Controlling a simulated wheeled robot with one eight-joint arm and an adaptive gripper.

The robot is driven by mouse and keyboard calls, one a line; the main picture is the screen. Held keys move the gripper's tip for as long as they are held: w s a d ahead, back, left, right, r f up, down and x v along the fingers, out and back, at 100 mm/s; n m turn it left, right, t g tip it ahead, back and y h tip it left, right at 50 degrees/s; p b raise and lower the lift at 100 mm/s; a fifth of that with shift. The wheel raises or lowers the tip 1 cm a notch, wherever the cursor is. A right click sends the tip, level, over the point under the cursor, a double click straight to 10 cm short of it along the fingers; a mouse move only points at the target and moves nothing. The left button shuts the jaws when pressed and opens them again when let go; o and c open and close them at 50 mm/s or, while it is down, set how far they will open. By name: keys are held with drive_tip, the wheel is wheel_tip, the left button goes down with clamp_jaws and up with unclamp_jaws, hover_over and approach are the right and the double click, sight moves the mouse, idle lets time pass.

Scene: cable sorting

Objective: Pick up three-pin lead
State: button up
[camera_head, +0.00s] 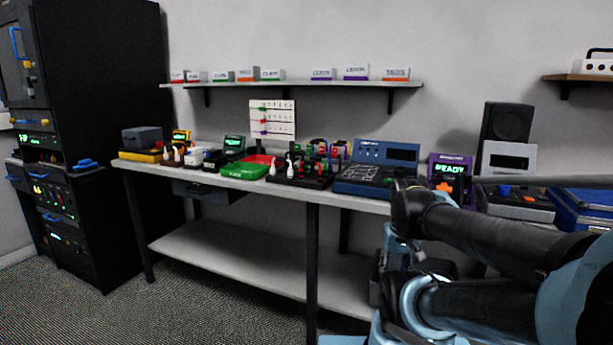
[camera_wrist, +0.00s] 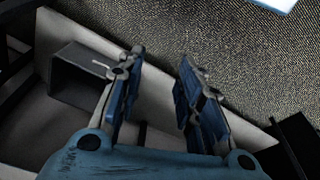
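I cannot pick out the three-pin lead for certain in either view. Small black and white plug-like pieces stand in a dark holder (camera_head: 300,182) on the bench in the head view, too small to identify. My gripper (camera_wrist: 160,62) is open, with its two blue-padded fingers apart and nothing between them. It points down past a pale shelf surface toward the carpet. In the head view my arm is at the right, in front of the bench; the fingers cannot be made out there.
The bench (camera_head: 140,170) carries a green tray (camera_head: 243,171), a blue tester (camera_head: 365,178) and a purple "READY" unit (camera_head: 450,172). A wall shelf (camera_head: 300,85) holds labelled boxes. A black rack (camera_head: 95,140) stands left. A grey open box (camera_wrist: 88,75) lies near my gripper.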

drive_tip(key=shift+o, duration=0.6)
drive_tip(key=shift+r, duration=0.1)
drive_tip(key=w+a+r+n+y, duration=0.1)
drive_tip(key=w+a+r+n, duration=0.3)
drive_tip(key=w+r, duration=0.55)
drive_tip(key=w+a+r+n+y, duration=0.1)
drive_tip(key=w+a+r+n, duration=0.25)
drive_tip(key=w+r, duration=0.6)
drive_tip(key=w+a+r+n+y, duration=0.1)
drive_tip(key=w+a+r+n, duration=0.3)
drive_tip(key=w+r, duration=0.55)
drive_tip(key=w+a+r+n+y, duration=0.1)
drive_tip(key=w+a+r+n, duration=0.1)
drive_tip(key=w+a+r, duration=0.45)
approach(311, 161)
drive_tip(key=shift+g, duration=0.3)
drive_tip(key=f, duration=0.1)
drive_tip(key=w+a+f, duration=0.1)
drive_tip(key=f, duration=0.1)
drive_tip(key=w+f, duration=0.1)
drive_tip(key=f, duration=0.1)
drive_tip(key=shift+a, duration=0.15)
drive_tip(key=shift+a+x, duration=0.15)
drive_tip(key=shift+x, duration=1.25)
drive_tip(key=shift+a+x, duration=0.1)
drive_tip(key=shift+x, duration=1.25)
drive_tip(key=shift+s, duration=0.15)
